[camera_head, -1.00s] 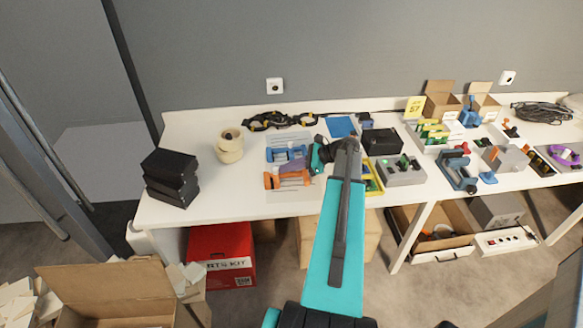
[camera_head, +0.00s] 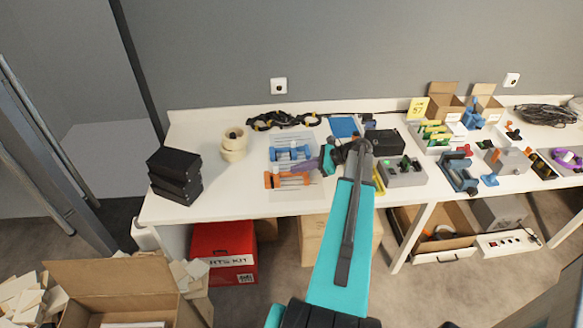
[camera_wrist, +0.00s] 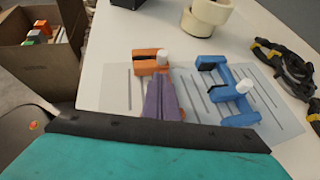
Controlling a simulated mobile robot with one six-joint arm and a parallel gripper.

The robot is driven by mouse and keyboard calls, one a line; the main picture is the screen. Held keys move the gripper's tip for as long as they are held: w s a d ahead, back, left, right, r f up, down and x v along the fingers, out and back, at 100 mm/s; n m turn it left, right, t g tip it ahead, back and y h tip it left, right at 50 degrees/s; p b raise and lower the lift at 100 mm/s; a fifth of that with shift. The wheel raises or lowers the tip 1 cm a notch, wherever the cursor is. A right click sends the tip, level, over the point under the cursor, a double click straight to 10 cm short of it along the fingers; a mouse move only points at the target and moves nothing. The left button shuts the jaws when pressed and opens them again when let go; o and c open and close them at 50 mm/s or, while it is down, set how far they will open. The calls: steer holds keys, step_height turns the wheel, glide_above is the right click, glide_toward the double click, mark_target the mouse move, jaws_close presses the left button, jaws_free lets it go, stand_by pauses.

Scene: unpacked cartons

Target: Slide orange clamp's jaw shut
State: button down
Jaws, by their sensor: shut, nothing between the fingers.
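The orange clamp (camera_head: 274,181) lies on a pale striped sheet near the front of the table. In the head view its orange end is at left, and thin bars run right towards a smaller orange part. In the wrist view its orange block (camera_wrist: 149,63) with a white knob shows just beyond my fingertips. My gripper (camera_head: 313,165) has purple fingers, shut and empty, right of and close to the clamp; the fingers also show in the wrist view (camera_wrist: 160,96). They hide part of the clamp there. I cannot tell whether they touch it.
A blue clamp (camera_head: 291,154) lies behind the orange one on the sheet. Tape rolls (camera_head: 233,146) and black boxes (camera_head: 175,175) stand left. A grey box (camera_head: 403,172) stands right of my arm.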

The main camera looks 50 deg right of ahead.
steer(key=b+v, duration=0.2)
steer(key=v, duration=0.7)
steer(key=shift+s+d, duration=0.2)
stand_by(0.3)
